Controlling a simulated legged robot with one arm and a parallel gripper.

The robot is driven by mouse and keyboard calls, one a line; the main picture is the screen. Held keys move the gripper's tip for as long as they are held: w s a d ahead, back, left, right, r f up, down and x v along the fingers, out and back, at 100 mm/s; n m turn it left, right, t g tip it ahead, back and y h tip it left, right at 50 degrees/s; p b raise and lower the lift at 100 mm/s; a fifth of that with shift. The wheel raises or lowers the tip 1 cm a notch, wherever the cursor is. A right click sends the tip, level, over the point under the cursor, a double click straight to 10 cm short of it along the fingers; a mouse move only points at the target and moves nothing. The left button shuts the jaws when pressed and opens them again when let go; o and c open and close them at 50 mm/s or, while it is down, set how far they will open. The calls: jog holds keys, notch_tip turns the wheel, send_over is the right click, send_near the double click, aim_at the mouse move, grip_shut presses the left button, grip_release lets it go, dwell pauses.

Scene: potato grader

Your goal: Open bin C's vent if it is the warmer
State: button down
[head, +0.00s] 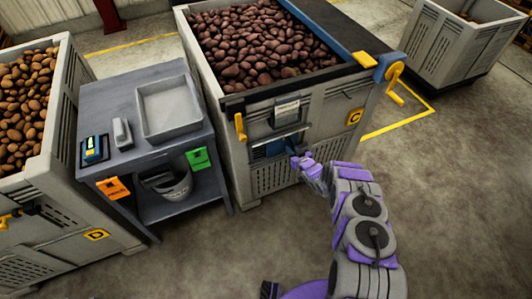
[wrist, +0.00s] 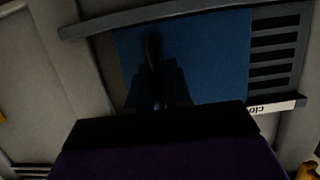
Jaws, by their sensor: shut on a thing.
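Bin C (head: 352,117), full of dark reddish potatoes, stands in the middle of the head view with a yellow C plate. Its vent has a blue sliding plate (head: 276,148) low on the front wall. My gripper (head: 296,161) is at this plate. In the wrist view the blue plate (wrist: 215,60) fills the middle, and my gripper (wrist: 158,92) is shut on its dark handle (wrist: 154,48). Dark slots (wrist: 275,50) show uncovered to the right of the plate. Bin D (head: 62,235), with brown potatoes, stands at the left.
A grey bench (head: 130,90) between the bins carries a tray (head: 168,108), a grey handheld item (head: 122,132) and a blue-yellow device (head: 94,149). Orange (head: 113,188) and green (head: 198,159) tags hang on its front. A bucket (head: 172,187) sits below. Floor at front right is clear.

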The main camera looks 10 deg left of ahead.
jog(key=w+d, duration=0.3)
jog(key=d, duration=0.2)
jog(key=shift+w+r, duration=0.15)
jog(key=shift+w, duration=0.1)
jog(key=shift+c, duration=2.4)
grip_release()
jog(key=shift+s, duration=0.1)
jog(key=p+v, duration=1.4)
jog(key=v, duration=0.9)
